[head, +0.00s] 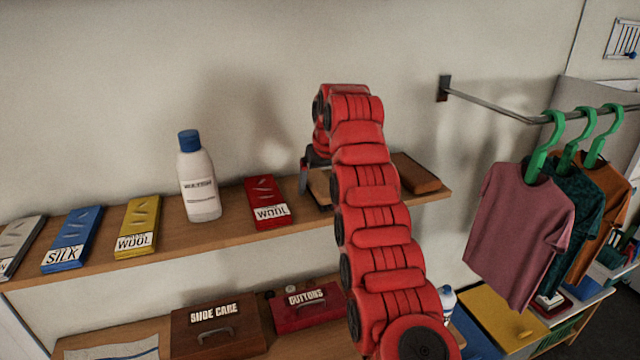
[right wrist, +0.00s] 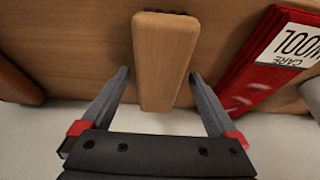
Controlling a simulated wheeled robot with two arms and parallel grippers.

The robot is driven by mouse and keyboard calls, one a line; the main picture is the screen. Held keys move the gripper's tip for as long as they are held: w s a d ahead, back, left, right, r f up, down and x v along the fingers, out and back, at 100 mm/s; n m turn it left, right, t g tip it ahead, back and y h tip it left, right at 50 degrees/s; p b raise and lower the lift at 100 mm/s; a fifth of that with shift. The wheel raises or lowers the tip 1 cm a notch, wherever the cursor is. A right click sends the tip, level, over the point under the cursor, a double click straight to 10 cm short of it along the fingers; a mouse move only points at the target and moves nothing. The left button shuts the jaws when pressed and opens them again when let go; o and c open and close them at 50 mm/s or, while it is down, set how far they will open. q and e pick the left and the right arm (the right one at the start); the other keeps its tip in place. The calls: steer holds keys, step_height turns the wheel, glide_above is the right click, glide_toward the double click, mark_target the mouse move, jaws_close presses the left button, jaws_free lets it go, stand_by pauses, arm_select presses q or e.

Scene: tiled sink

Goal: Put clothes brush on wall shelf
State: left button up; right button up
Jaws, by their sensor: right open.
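The clothes brush, a light wooden block with dark bristles under one end, lies between the fingers of my right gripper (right wrist: 165,95) in the right wrist view; its bare back (right wrist: 164,55) faces the camera. There is a gap on each side, so the open fingers are beside it and not clamped. In the head view the brush (head: 320,187) shows partly behind my red right arm, at the wall shelf (head: 110,248). The right gripper (head: 306,176) is at the shelf there, mostly hidden by the arm. Contact between brush and shelf is hard to confirm. My left gripper is not in view.
A white bottle (head: 199,180) and more packets fill the shelf's left. Boxes (head: 218,322) stand below. Shirts (head: 520,225) hang from a rail at right.

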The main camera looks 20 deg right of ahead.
mark_target(322, 188)
steer(key=shift+w+r, duration=0.1)
steer(key=shift+d+r, duration=0.1)
steer(key=shift+r, duration=0.25)
steer(key=v, duration=0.4)
steer(key=p+v, duration=0.1)
steer(key=v, duration=0.1)
steer(key=shift+a+r, duration=0.2)
steer(key=shift+a, duration=0.05)
steer(key=shift+r+p, duration=0.75)
steer(key=shift+p, duration=0.45)
steer(key=shift+s+r+p, duration=0.2)
steer(key=shift+s+p, duration=0.4)
steer(key=shift+p, duration=0.05)
steer(key=p+v, duration=0.2)
steer(key=shift+s+d+r, duration=0.2)
steer(key=shift+r, duration=0.1)
steer(key=shift+w+f, duration=0.1)
